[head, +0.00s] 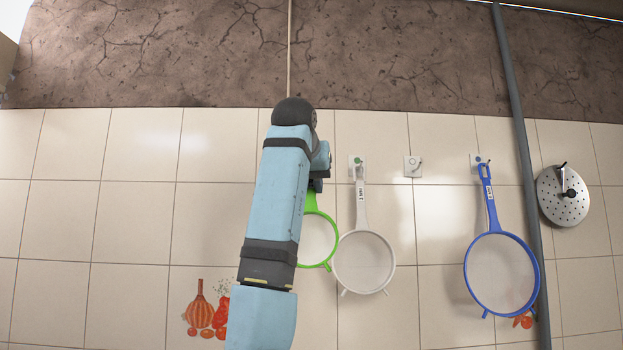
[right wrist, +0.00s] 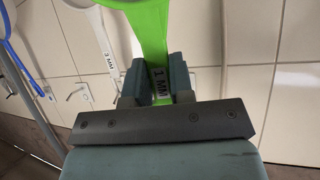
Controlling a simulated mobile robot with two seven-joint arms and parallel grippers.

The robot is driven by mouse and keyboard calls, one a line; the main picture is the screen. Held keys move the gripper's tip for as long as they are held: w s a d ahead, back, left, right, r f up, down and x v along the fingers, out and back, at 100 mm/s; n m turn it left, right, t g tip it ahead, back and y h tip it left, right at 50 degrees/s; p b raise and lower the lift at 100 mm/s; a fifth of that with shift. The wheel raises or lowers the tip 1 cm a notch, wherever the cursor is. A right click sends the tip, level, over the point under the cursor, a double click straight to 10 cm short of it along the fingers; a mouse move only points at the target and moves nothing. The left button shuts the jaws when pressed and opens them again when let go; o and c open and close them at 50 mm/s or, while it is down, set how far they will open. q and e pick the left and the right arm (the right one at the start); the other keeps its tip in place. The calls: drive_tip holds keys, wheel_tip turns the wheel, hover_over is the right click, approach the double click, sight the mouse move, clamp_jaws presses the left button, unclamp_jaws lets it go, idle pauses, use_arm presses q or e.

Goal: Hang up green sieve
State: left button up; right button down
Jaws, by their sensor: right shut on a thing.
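The green sieve (head: 319,238) is upright in front of the tiled wall, its bowl partly hidden behind my right arm in the head view. My right gripper (head: 316,185) is shut on its green handle. In the right wrist view the handle (right wrist: 150,32), marked "1 MM", sits between both fingers of the gripper (right wrist: 157,82). A bare hook (head: 413,166) on a white plate is to the right of the gripper; a bare hook (right wrist: 80,92) also shows in the right wrist view. My left gripper is not in view.
A white sieve (head: 364,262) hangs close beside the green one, on a hook plate with a green mark. A blue sieve (head: 502,274) hangs farther right, near a grey vertical pipe (head: 520,120). A round perforated metal utensil (head: 562,200) hangs at far right.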

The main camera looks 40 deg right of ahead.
drive_tip(key=shift+w+d+f+p, duration=0.1)
drive_tip(key=shift+w+d+p, duration=0.45)
drive_tip(key=shift+w+d, duration=1.1)
drive_tip(key=shift+w, duration=0.3)
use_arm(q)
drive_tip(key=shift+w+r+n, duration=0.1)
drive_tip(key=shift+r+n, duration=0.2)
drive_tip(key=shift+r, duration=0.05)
use_arm(e)
drive_tip(key=shift+w+d+f, duration=0.4)
drive_tip(key=shift+w+f, duration=0.1)
drive_tip(key=shift+f, duration=0.05)
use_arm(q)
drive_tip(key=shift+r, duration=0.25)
use_arm(e)
drive_tip(key=c, duration=0.9)
unclamp_jaws()
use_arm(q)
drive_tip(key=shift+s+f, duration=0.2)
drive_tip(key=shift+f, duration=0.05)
use_arm(e)
drive_tip(key=shift+s, duration=0.1)
